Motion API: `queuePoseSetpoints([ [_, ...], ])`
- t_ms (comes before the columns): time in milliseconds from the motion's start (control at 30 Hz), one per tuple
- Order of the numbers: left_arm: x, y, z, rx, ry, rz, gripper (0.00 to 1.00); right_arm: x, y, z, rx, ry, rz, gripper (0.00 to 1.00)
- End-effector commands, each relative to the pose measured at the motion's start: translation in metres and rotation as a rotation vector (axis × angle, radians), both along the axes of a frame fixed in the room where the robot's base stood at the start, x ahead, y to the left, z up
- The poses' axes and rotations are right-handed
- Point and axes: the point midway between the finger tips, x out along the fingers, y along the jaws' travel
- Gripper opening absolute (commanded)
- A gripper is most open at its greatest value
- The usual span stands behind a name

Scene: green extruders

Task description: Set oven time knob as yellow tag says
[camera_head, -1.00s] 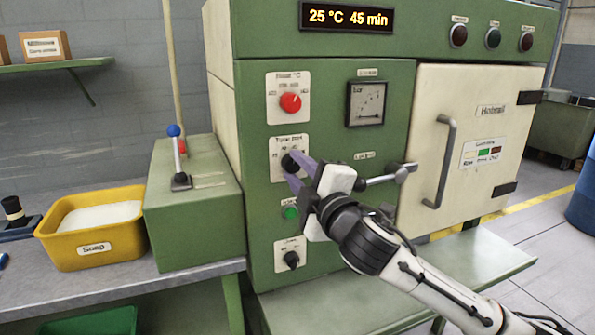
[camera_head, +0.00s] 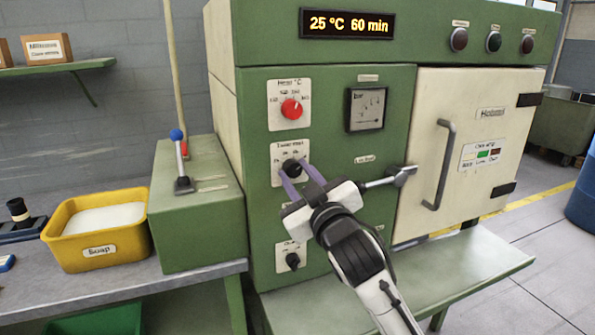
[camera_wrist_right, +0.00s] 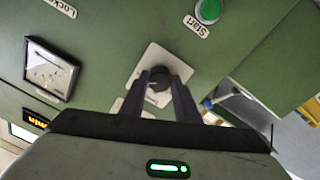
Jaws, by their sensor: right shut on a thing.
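The black time knob (camera_head: 292,167) sits on its white plate in the middle of the green oven panel. My right gripper (camera_head: 297,176) is shut on this knob, with its two purple-grey fingers on either side of it. In the right wrist view the knob (camera_wrist_right: 158,84) shows between the fingertips. The display (camera_head: 347,23) above reads 25 °C 60 min. No yellow tag can be made out in these frames. My left gripper is not in view.
A red heat knob (camera_head: 291,109) is above the time knob, and another black knob (camera_head: 292,261) is below. A door latch handle (camera_head: 400,176) is close to the right of my gripper. A yellow soap bin (camera_head: 97,228) stands on the left bench.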

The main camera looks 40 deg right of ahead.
Motion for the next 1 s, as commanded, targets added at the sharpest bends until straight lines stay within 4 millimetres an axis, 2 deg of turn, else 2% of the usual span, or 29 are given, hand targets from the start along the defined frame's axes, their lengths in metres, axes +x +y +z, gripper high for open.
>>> queuePoseSetpoints([
  [300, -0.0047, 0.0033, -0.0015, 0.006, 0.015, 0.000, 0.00, 0.0000, 0.0001, 0.0003, 0.106, -0.024, 0.000, 0.06],
  [800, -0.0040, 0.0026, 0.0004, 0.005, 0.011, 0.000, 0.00, 0.0001, 0.0004, 0.0001, 0.123, -0.030, 0.000, 0.06],
  [833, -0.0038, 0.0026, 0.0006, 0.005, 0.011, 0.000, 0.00, 0.0001, 0.0004, 0.0002, 0.123, -0.030, 0.000, 0.30],
  [933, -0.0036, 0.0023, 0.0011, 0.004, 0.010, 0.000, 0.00, 0.0001, 0.0003, 0.0003, 0.122, -0.030, 0.000, 0.47],
  [1000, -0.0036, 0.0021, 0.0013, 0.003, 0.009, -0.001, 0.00, 0.0001, 0.0004, 0.0004, 0.122, -0.030, 0.000, 0.47],
])
